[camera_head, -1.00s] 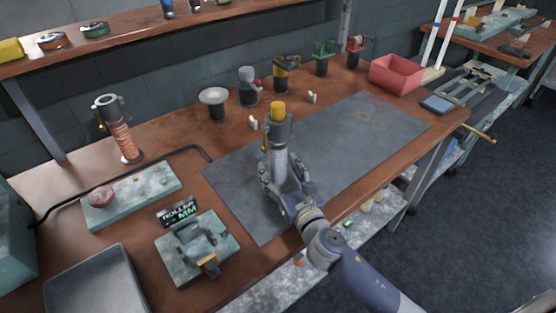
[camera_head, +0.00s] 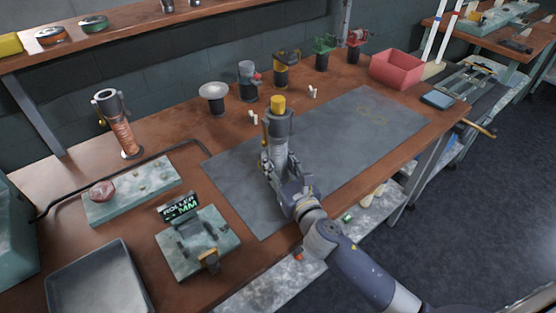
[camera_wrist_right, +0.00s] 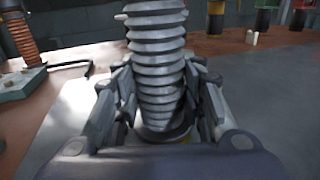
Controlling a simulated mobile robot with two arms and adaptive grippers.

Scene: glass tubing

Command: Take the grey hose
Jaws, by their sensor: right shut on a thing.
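The grey hose (camera_wrist_right: 158,55) is a ribbed upright tube between my right gripper's fingers in the right wrist view. In the head view its dark grey collar (camera_head: 279,124) and a yellow cap show above the gripper. My right gripper (camera_head: 276,158) is shut on the hose, with a finger on each side; it also shows in the wrist view (camera_wrist_right: 160,105). The hose is over the dark mat (camera_head: 345,140); its foot is hidden in the head view, so I cannot tell whether it touches the mat. My left gripper is not in view.
An orange ribbed hose (camera_head: 122,135) stands at the left. A roller device (camera_head: 197,241), a grey tray (camera_head: 95,285) and a pale green board (camera_head: 133,192) are in front. Several small fittings line the back, with a red bin (camera_head: 397,70) at the right. The mat's right part is clear.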

